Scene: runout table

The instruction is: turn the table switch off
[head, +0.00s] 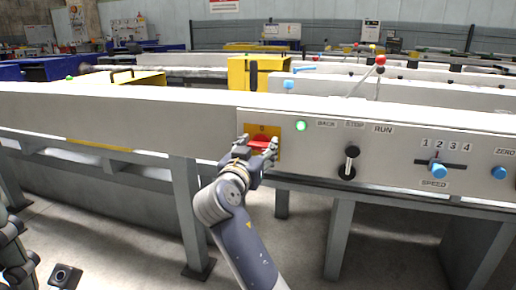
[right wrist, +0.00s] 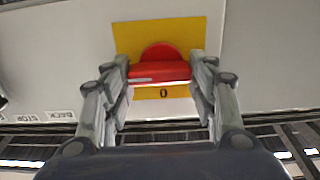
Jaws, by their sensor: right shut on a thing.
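The table switch is a red handle on a red round base (right wrist: 158,52) with a yellow plate (right wrist: 190,35) behind it, set in the table's front panel. In the head view the red handle (head: 259,143) lies roughly level below a small mark on the yellow plate. A "0" mark also shows on the plate in the right wrist view. My right gripper (head: 258,149) is at the switch, its two fingers (right wrist: 160,76) on either side of the red handle and shut on it. My left gripper is not in view; only dark parts of my left arm show at the lower left edge.
A lit green lamp (head: 301,126) is right of the switch. Further right are a black lever (head: 351,160) under BACK, STOP and RUN, a blue speed slider (head: 436,167) and a blue ZERO knob (head: 500,173). A yellow box (head: 243,72) stands behind the panel.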

